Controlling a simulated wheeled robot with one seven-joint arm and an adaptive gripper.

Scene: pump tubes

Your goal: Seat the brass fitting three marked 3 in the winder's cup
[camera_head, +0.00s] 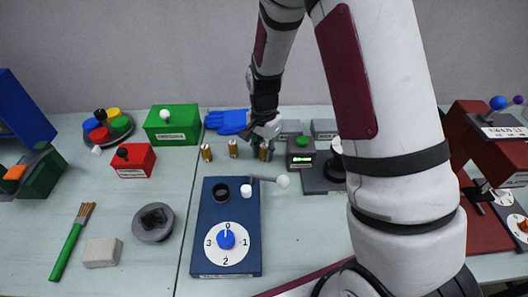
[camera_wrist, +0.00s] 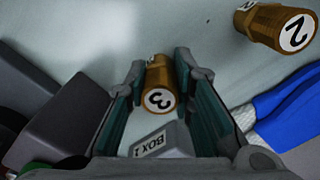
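The brass fitting marked 3 (camera_wrist: 158,84) stands between the two fingers of my gripper (camera_wrist: 160,72) in the wrist view. The fingers are open, with some gap visible on each side of it. In the head view my gripper (camera_head: 262,148) is low at the back of the table, around the rightmost brass fitting, which it partly hides. The fitting marked 2 (camera_wrist: 280,27) is to one side in the wrist view.
Two other brass fittings (camera_head: 206,153) stand left of my gripper, near a blue glove (camera_head: 226,121).

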